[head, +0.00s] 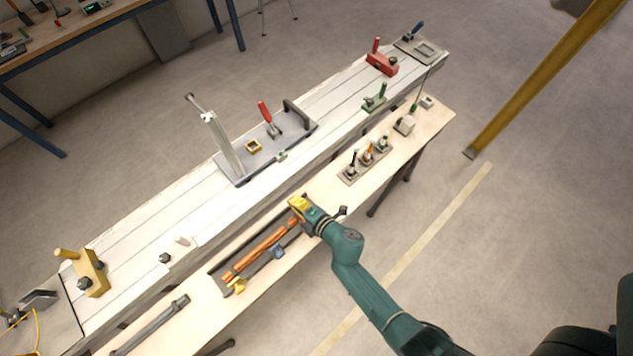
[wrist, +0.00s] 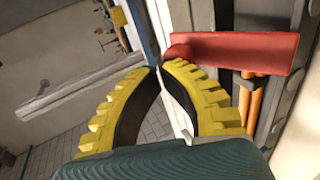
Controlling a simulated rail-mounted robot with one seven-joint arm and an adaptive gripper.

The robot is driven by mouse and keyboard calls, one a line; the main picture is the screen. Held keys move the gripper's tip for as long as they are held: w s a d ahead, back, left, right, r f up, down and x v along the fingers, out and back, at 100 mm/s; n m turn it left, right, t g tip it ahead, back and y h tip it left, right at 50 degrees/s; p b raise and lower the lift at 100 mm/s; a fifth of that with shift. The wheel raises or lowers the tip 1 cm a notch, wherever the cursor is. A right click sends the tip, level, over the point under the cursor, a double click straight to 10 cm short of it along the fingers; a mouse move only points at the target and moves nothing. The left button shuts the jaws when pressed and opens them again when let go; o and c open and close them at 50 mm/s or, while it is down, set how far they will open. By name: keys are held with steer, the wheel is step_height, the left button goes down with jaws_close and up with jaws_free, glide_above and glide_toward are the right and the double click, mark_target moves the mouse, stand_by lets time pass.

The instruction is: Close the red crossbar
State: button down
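The red crossbar (wrist: 240,52) shows in the wrist view as a flat red bar with a rounded left end. It lies across the upper right, over a grey tray that holds orange rods (wrist: 252,95). My gripper (wrist: 162,68) has yellow ribbed fingers with dark inner pads. They stand apart with nothing visible between them, and the right fingertip overlaps the bar's rounded end in the picture. I cannot tell whether they touch. In the head view, my gripper (head: 298,204) is at the tray's right end, and I cannot make out the crossbar there.
The grey tray (head: 217,281) with orange rods lies on the lower wooden shelf. A white bench (head: 205,205) runs behind it, carrying a plate with a red-handled clamp (head: 268,118) and a red block (head: 381,63). Small bottles in a holder (head: 349,176) stand right of my gripper.

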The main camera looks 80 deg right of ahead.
steer(key=shift+w+d+f, duration=0.3)
steer(key=shift+w+f, duration=0.05)
steer(key=shift+w, duration=0.05)
steer(key=shift+w+d+f+b, duration=0.5)
steer(key=shift+f, duration=0.2)
steer(key=shift+w+d+f+b, duration=0.25)
steer(key=shift+w+f+b, duration=0.05)
steer(key=shift+f+b, duration=0.25)
steer(key=shift+w+d+f+b, duration=0.25)
steer(key=shift+w+f+b, duration=0.05)
steer(key=shift+f+b, duration=0.25)
steer(key=shift+f, duration=0.25)
steer(key=shift+s+a+f, duration=0.1)
steer(key=shift+f, duration=0.1)
steer(key=shift+s+f, duration=0.1)
steer(key=shift+s+a+f+b, duration=0.3)
steer(key=shift+b, duration=0.15)
step_height(320, 180, up, 16)
steer(key=p, duration=1.2)
steer(key=shift+w+d+f, duration=0.15)
steer(key=shift+w+d, duration=0.1)
steer(key=shift+d, duration=0.2)
